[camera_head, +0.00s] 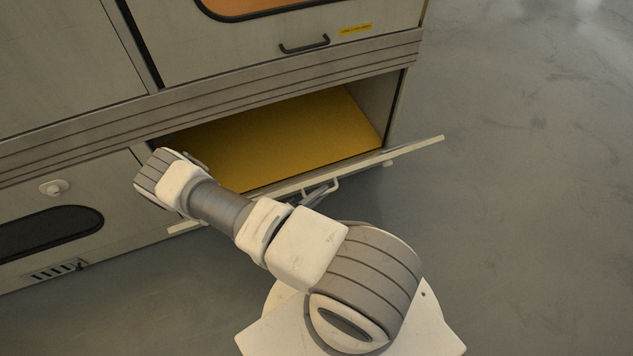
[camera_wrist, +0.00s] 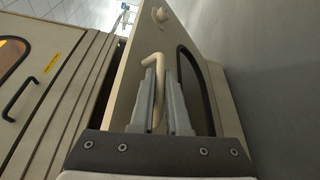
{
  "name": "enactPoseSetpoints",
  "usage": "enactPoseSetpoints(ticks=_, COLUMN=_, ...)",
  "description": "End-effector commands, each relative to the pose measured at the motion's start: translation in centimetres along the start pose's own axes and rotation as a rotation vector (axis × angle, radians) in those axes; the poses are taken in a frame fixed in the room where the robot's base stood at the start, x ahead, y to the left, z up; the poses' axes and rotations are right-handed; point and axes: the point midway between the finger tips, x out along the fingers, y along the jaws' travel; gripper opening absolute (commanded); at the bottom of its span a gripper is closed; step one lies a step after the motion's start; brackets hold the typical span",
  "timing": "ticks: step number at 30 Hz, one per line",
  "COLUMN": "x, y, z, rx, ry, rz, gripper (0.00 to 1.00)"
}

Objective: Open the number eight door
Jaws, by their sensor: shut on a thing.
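The door (camera_head: 415,147) of the lower right compartment stands open, folded down and outward, seen nearly edge-on in the head view. No number is readable on it. In the wrist view, the door's outer face (camera_wrist: 134,75) has a dark window, a round knob near its far end and a cream bar handle (camera_wrist: 154,58). My gripper (camera_wrist: 161,75) is shut on this handle, with a finger on each side of it. In the head view, the handle shows partly beside the door, and my arm hides much of the door's left part.
The open compartment has a yellow floor (camera_head: 285,140) and looks empty where visible. Above it is a closed door with a black handle (camera_head: 304,45) and a yellow label (camera_head: 356,29). A closed lower door with a white knob (camera_head: 54,187) is at left. Grey floor (camera_head: 540,200) is clear at right.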

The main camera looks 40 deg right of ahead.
Motion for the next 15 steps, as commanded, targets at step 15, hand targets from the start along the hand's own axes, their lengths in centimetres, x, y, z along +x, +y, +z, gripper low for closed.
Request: enactPoseSetpoints(ticks=15, x=-1.4, y=-5.4, z=3.1, rx=0.001, ry=0.003, rz=-0.004, gripper=0.00)
